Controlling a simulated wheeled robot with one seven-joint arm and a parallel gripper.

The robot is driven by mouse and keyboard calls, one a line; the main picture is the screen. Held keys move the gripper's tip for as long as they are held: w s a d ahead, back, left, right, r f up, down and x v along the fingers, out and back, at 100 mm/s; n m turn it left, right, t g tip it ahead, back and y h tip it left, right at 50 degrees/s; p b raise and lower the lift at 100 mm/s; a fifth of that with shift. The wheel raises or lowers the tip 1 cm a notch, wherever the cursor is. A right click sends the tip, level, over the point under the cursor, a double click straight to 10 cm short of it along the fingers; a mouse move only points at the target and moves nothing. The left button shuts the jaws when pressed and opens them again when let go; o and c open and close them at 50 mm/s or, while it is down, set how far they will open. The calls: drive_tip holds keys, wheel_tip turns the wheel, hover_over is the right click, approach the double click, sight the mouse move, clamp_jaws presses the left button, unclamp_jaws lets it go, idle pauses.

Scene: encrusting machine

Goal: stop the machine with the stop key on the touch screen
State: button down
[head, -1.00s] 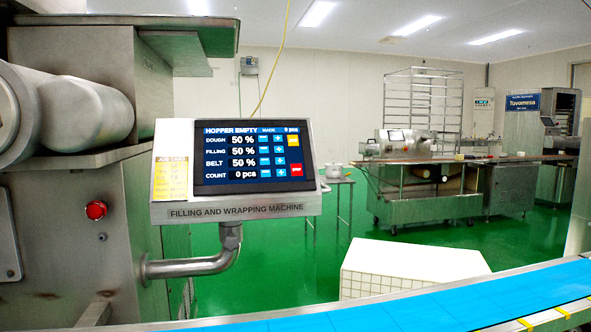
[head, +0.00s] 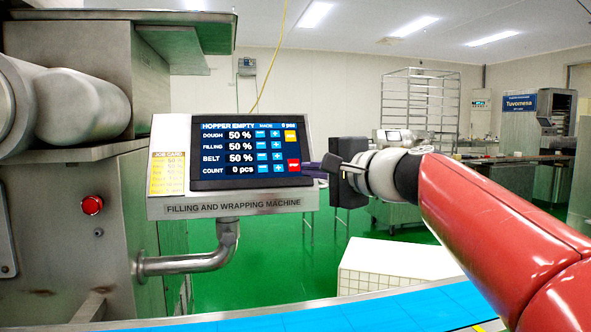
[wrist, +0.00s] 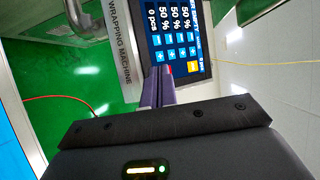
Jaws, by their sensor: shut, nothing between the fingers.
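The touch screen (head: 215,178) sits in a grey metal panel labelled FILLING AND WRAPPING MACHINE. It reads HOPPER EMPTY, with dough, filling and belt at 50 % and count at 0 pcs. The red stop key (head: 293,165) is at its lower right, below a yellow key (head: 291,136). My gripper (head: 312,169) is shut and empty, its purple fingers pointing at the screen's right edge beside the stop key.
A round red button (head: 92,205) is on the machine's side at the left. A yellow job card (head: 167,175) is left of the screen. A blue conveyor belt (head: 330,318) runs along the front, with a white tiled box (head: 395,262) behind it.

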drive_tip(key=shift+m+t+y, duration=0.6)
drive_tip(key=shift+m+y, duration=0.2)
drive_tip(key=w+r, duration=0.2)
drive_tip(key=r, duration=0.3)
drive_tip(key=shift+w+a, duration=0.3)
drive_tip(key=shift+w, duration=0.1)
drive_tip(key=shift+f, duration=0.1)
approach(288, 160)
drive_tip(key=shift+s+r+b+x, duration=0.1)
drive_tip(key=shift+r+b+x, duration=0.1)
drive_tip(key=shift+x, duration=1.05)
drive_tip(key=shift+s+r+b+x, duration=0.1)
drive_tip(key=shift+r+b+x, duration=0.1)
drive_tip(key=shift+x, duration=1)
drive_tip(key=shift+w+a+f, duration=0.1)
drive_tip(key=shift+a, duration=0.05)
drive_tip(key=shift+w+f, duration=0.15)
drive_tip(key=shift+w, duration=0.1)
drive_tip(key=shift+w+a+f, duration=0.15)
drive_tip(key=shift+w, duration=0.1)
drive_tip(key=shift+s, duration=0.15)
drive_tip(key=shift+s+d+r+b, duration=0.2)
drive_tip(key=shift+s+r+b, duration=0.15)
drive_tip(key=shift+s, duration=0.1)
